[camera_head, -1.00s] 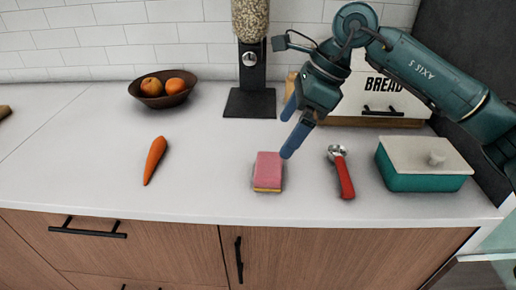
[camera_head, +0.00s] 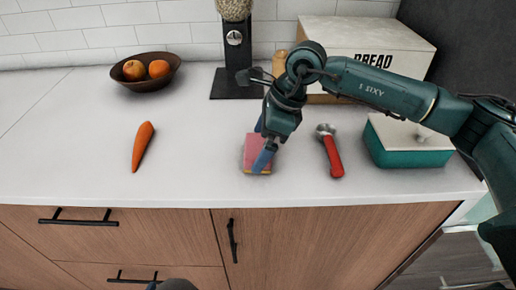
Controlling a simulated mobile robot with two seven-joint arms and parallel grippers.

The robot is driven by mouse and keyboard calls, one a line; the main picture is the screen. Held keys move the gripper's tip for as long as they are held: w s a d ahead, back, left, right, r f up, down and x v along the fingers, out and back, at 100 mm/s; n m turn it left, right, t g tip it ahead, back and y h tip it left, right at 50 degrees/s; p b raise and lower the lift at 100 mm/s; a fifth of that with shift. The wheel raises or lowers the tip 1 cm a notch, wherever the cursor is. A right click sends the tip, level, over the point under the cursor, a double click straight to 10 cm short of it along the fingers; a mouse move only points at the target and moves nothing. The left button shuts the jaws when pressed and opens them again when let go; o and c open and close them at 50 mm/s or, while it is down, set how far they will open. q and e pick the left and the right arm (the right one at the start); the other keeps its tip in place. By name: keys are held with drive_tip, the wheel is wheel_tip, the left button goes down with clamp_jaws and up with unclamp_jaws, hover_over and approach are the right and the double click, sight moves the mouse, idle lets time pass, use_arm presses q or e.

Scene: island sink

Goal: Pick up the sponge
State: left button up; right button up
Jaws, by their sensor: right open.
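The sponge (camera_head: 252,149) is pink on top with a yellow layer below. It lies on the white counter near the front edge, in the middle of the head view. My right gripper (camera_head: 262,143) is open and low over the sponge, fingers pointing down. One blue finger covers part of the sponge's right side; the other finger shows partly behind it. I cannot tell whether the fingers touch the sponge. My left gripper is not clearly in view.
A teal dish with a pale lid (camera_head: 408,158) stands farther right. A carrot (camera_head: 142,147) lies to the left. Behind are a fruit bowl (camera_head: 146,84), a grain dispenser (camera_head: 235,82) and a bread box (camera_head: 390,40).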

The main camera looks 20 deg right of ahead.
sight(258, 146)
drive_tip(key=shift+x, duration=0.8)
drive_tip(key=shift+c, duration=0.2)
drive_tip(key=c, duration=0.8)
drive_tip(key=shift+o, duration=0.2)
wheel_tip(258, 146, up, 10)
drive_tip(key=shift+r+b, duration=0.1)
drive_tip(key=shift+b, duration=0.2)
drive_tip(key=o, duration=0.5)
drive_tip(key=c, duration=0.4)
